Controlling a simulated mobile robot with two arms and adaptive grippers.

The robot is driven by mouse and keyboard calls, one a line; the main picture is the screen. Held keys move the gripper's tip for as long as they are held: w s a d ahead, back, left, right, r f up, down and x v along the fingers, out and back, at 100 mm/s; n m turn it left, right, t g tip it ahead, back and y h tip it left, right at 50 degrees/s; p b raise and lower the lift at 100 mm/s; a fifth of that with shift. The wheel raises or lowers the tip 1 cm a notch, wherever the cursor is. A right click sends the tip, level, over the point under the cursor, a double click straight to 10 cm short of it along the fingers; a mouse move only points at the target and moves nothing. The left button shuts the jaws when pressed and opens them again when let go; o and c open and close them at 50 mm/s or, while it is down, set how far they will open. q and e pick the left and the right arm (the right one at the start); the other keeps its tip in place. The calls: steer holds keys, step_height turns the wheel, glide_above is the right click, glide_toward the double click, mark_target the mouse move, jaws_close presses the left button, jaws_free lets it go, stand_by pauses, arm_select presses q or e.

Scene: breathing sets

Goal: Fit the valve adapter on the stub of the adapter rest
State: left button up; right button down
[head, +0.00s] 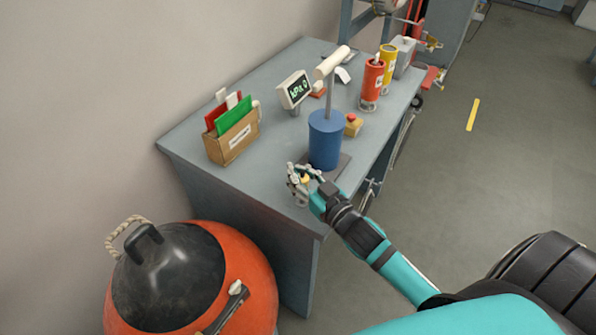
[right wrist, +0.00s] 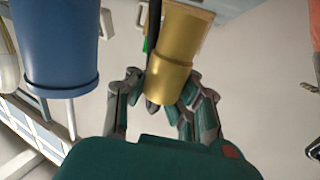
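A brass-coloured valve adapter (right wrist: 172,65) is between the fingers of my right gripper (right wrist: 160,92) in the right wrist view. The fingers close in on both sides of its narrower end, and its wide end points away from the palm. In the head view my right gripper (head: 305,177) is over the front end of the grey workbench, just in front of the blue cylinder, with a small brass patch (head: 306,181) between its fingers. I cannot make out the adapter rest or its stub; the hand covers that part of the bench. My left gripper is out of view.
The blue cylinder (head: 325,140) with a post stands close behind the hand. The workbench (head: 190,140) also bears a file box (head: 232,138), a small display (head: 295,90), and red (head: 371,82) and yellow (head: 387,65) canisters. An orange round vessel (head: 255,290) stands in front.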

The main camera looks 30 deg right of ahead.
steer(key=shift+f, duration=0.15)
steer(key=shift+f+b, duration=0.6)
steer(key=shift+f, duration=0.2)
steer(key=c, duration=1.2)
jaws_free()
steer(key=s, duration=0.4)
steer(key=s+d, duration=0.1)
steer(key=s, duration=0.3)
steer(key=s+d, duration=0.1)
steer(key=s, duration=0.3)
steer(key=shift+r, duration=0.25)
